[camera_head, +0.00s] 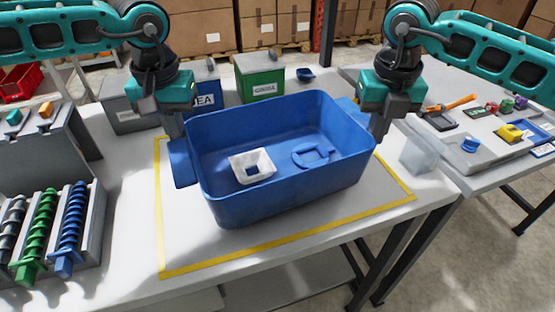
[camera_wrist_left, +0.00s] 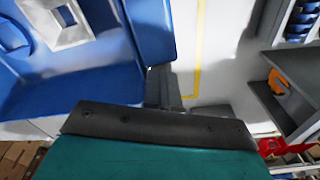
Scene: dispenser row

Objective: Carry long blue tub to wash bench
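The long blue tub (camera_head: 285,195) stands in the middle of the near table, within a yellow outline, with a flange at each end. A white square tray (camera_head: 238,168) and a blue ring-like piece (camera_head: 296,154) lie inside it. My left gripper (camera_head: 174,124) points down at the tub's left flange. The left wrist view shows its fingers (camera_wrist_left: 163,88) close together at the flange edge of the tub (camera_wrist_left: 95,60). My right gripper (camera_head: 378,124) points down at the right end flange. I cannot tell whether either is shut on it. No label identifies the wash bench.
Green (camera_head: 260,78) and blue bins stand behind the tub. A clear container (camera_head: 418,154) is close on the right. Another table (camera_head: 500,120) with small parts adjoins at right. The table is bare in front of the tub.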

